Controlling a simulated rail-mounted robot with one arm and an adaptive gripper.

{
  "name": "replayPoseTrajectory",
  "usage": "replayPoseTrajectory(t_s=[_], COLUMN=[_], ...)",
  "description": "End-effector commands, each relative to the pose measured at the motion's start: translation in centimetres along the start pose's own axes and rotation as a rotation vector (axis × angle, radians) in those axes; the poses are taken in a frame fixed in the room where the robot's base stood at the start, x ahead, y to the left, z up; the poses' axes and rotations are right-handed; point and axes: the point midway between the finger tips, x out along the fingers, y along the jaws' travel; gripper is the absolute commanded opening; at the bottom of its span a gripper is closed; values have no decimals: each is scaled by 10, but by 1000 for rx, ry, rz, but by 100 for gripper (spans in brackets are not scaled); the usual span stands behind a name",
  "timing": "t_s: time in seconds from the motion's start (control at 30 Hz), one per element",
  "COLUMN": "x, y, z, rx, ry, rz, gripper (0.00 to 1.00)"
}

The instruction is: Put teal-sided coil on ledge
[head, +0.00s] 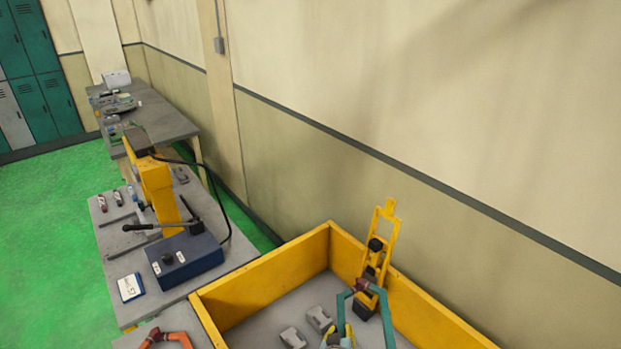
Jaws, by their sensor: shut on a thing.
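The teal-sided coil (388,322) is at the bottom of the head view, over the yellow-walled bin. It has teal sides and a dark reddish piece at its top corner. My gripper (339,338) is at the bottom edge, partly cut off, shut on the coil at its left side. The fingertips and the lower part of the coil are hard to make out. An orange-red coil (165,337) lies on the grey surface left of the bin, cut off by the bottom edge. I cannot tell for certain which surface is the ledge.
The yellow bin wall (265,280) surrounds a grey floor with grey blocks (319,319). A yellow frame (386,240) with black parts stands behind the coil. A blue box (185,262) with a lever and a white card (130,287) are on the bench left.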

Motion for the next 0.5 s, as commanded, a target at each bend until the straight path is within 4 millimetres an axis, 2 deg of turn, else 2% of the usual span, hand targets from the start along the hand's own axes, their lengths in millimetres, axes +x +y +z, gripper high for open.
replayPoseTrajectory(t_s=[0.5], x=[-96], y=[0], z=[-3], rx=[-27], ry=[23], rz=[-42], gripper=[0])
